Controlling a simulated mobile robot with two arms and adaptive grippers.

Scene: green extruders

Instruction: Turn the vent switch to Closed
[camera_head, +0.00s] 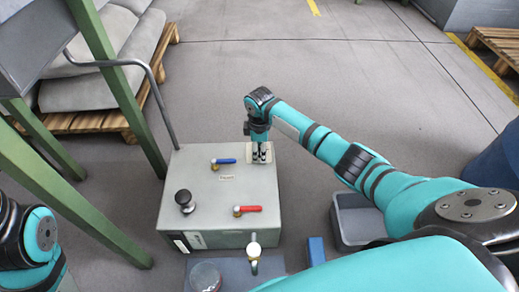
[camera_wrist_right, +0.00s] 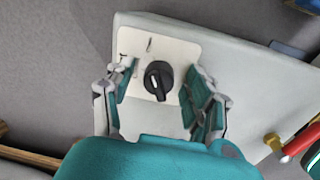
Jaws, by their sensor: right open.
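The vent switch is a black round knob (camera_wrist_right: 158,80) with a pale pointer mark, on a whitish plate (camera_wrist_right: 176,48). Small dark marks stand on the plate above the knob, too blurred to read. The plate lies on top of the grey box (camera_head: 200,228), near its far right corner. My right gripper (camera_head: 259,158) points down over the plate and hides the knob in the head view. In the right wrist view my right gripper (camera_wrist_right: 163,72) is open, with one finger on each side of the knob and visible gaps to it. My left gripper is out of view.
The box top also carries a blue-handled valve (camera_head: 226,161), a red-handled valve (camera_head: 248,209) and a black knob (camera_head: 184,201). Green posts (camera_head: 108,65) stand on the left. A grey bin (camera_head: 352,220) stands right of the box. Open floor lies beyond it.

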